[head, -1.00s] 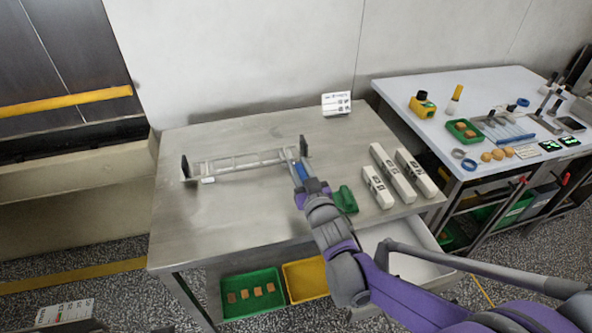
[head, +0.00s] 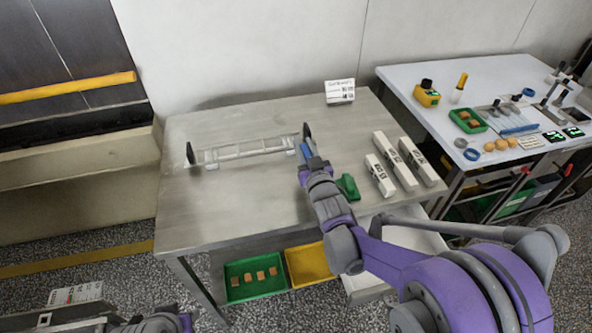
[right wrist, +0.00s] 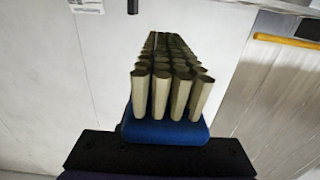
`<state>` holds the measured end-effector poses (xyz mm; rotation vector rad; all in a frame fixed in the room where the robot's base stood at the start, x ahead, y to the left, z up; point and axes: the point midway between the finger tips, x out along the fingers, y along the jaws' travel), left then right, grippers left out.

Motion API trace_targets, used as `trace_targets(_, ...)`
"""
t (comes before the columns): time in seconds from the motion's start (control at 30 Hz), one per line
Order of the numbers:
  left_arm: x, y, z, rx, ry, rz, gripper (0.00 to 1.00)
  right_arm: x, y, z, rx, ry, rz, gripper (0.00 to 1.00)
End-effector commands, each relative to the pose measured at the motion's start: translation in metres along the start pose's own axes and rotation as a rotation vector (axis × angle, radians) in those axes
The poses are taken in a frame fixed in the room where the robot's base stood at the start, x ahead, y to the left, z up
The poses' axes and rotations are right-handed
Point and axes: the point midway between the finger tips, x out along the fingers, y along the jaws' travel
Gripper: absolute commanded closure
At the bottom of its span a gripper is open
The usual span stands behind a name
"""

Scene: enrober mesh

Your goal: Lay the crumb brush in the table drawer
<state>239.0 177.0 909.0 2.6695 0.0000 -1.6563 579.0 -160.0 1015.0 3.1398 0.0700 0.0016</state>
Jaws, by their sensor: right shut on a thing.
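The crumb brush (right wrist: 165,130) has a blue back and rows of pale bristle tufts, and fills the middle of the right wrist view. My right gripper (right wrist: 160,150) is shut on it. In the head view, my right gripper (head: 308,158) is over the steel table (head: 235,205), by the right end of the mesh frame; a bit of blue shows there. The table drawer (head: 410,236) is pale and pulled open under the table's right front, partly hidden by my right arm. The left gripper's fingers are not visible; only part of my left arm shows at the bottom left.
A mesh frame (head: 243,149) with dark end posts lies on the table. A green object (head: 347,187), several white boxes (head: 403,165) and a sign card (head: 340,91) also stand there. Green (head: 254,277) and yellow (head: 307,266) bins are below. The table's left front is clear.

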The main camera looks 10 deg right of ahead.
Motion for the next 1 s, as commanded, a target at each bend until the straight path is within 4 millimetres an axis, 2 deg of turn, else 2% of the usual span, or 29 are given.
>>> trace_targets(0.1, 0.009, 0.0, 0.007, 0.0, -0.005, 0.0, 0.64, -0.019, -0.008, -0.007, 0.001, -0.002, -0.021, 1.0)
trace_targets(0.23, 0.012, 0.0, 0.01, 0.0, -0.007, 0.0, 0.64, -0.032, -0.014, -0.014, 0.001, -0.002, -0.037, 1.0)
trace_targets(0.63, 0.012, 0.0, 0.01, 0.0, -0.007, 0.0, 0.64, -0.035, -0.016, -0.017, 0.001, -0.001, -0.043, 1.0)
trace_targets(0.9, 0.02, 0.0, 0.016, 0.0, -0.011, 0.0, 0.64, -0.035, -0.016, 0.028, 0.001, -0.002, -0.042, 1.0)
trace_targets(1.0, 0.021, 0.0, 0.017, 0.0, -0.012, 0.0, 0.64, -0.035, -0.016, 0.038, 0.001, -0.001, -0.042, 1.0)
